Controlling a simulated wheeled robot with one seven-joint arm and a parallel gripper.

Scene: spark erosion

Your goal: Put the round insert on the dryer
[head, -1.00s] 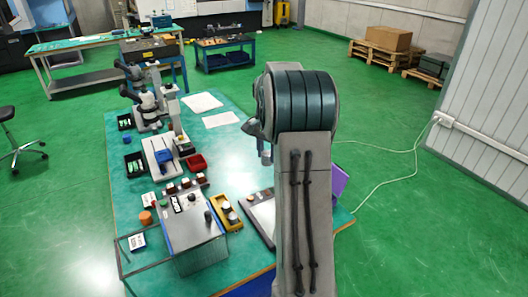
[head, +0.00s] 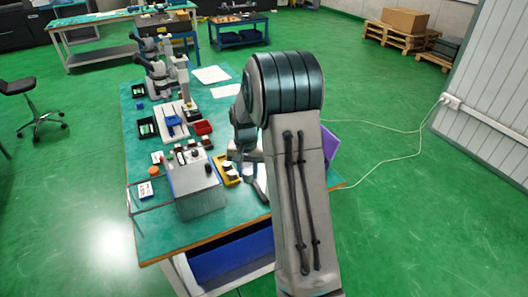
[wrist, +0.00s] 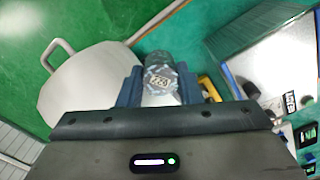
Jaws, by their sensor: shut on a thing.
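My gripper (wrist: 158,88) shows in the wrist view, its blue fingers shut on the round insert (wrist: 160,76), a short grey cylinder with a marking on its end face. The insert is held clear of the table. In the head view my arm hides the fingers and insert. I cannot tell for certain which thing is the dryer. A light flat device beside the yellow tray is mostly hidden by my arm.
The yellow tray (head: 226,168) with small round pieces lies beside the box. A purple panel (head: 321,143) is behind my arm.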

